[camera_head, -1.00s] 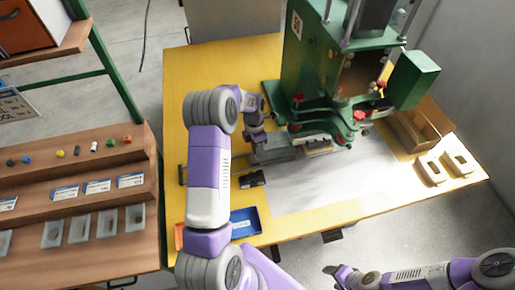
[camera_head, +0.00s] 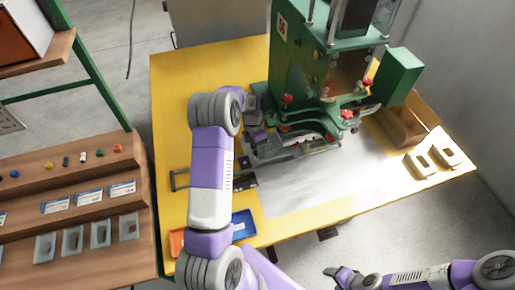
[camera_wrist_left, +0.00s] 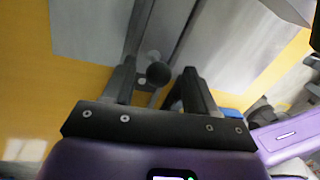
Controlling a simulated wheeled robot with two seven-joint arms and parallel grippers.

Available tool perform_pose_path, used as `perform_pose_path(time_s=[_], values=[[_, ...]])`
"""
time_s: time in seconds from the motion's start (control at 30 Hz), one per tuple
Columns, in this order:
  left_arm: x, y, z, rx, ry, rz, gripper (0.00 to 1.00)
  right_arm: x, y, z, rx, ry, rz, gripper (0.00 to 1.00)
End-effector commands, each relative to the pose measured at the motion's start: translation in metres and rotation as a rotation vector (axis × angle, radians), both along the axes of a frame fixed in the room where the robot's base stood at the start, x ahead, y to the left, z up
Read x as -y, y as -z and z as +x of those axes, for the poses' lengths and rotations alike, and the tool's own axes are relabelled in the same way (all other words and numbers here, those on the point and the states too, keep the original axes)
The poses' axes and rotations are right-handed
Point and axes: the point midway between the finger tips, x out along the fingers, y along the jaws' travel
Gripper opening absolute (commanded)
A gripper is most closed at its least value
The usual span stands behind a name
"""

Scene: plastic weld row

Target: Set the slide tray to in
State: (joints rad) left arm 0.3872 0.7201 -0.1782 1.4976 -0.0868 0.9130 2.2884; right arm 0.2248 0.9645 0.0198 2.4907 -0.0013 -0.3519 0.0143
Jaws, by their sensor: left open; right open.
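The slide tray (camera_head: 283,153) is a grey metal slide on the table, low at the front of the green press. Its right end is under the press's dark green clamp parts. My left gripper (camera_head: 256,134) is at the tray's left end, partly hidden by my arm. In the left wrist view, my left gripper (camera_wrist_left: 160,68) is open, with a dark round knob (camera_wrist_left: 158,73) between its fingers. I cannot tell whether the fingers touch the knob. My right gripper (camera_head: 342,274) is open and empty, off the table's front edge at lower right.
The green press (camera_head: 300,65) stands at the back of the yellow table (camera_head: 180,80). An open cardboard box (camera_head: 405,125) and pale parts (camera_head: 420,165) lie to the right. A blue bin (camera_head: 243,222) is at the front. A wooden rack (camera_head: 75,215) stands left.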

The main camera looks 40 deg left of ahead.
Motion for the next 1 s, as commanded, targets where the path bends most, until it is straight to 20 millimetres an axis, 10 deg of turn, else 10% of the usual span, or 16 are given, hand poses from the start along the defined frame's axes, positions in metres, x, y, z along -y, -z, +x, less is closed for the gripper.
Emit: perform_pose_path(time_s=[0.43, 1.0], values=[[-0.011, -0.066, 0.006, 0.005, 0.000, 0.001, 0.57, 0.000, -0.014, 0.000, 0.000, 0.000, 0.000, 0.60], [-0.012, -0.071, 0.006, 0.003, 0.000, 0.000, 0.57, 0.000, -0.014, 0.000, 0.000, 0.000, 0.000, 0.60]])
